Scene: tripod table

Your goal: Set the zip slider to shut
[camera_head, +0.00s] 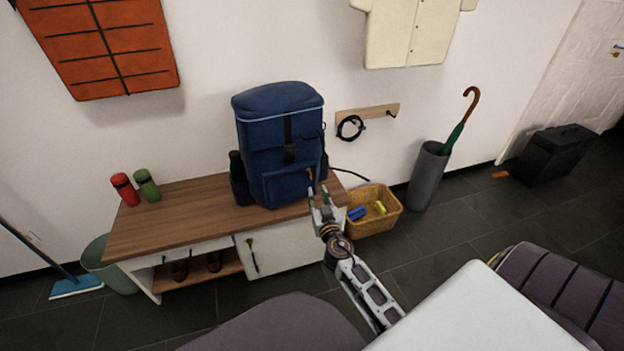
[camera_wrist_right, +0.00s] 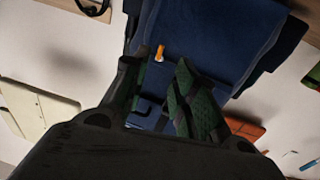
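A blue backpack (camera_head: 270,130) stands upright on a wooden-topped bench (camera_head: 185,215). The orange zip slider (camera_head: 310,174) is at the right end of its front pocket. The slider also shows in the right wrist view (camera_wrist_right: 160,52), hanging at the pocket's edge. My right gripper (camera_head: 319,192) is just in front of and below the slider. In the right wrist view its two green-padded fingers (camera_wrist_right: 155,68) stand apart, with the slider just beyond the gap between their tips. It holds nothing. My left gripper is not in view.
A dark bottle (camera_head: 237,168) sits in the backpack's side pocket. A red flask (camera_head: 125,188) and a green flask (camera_head: 147,185) stand at the bench's left end. A wicker basket (camera_head: 374,222) and a grey umbrella stand (camera_head: 427,178) are to the right. A wall rack (camera_head: 368,112) holds a black loop.

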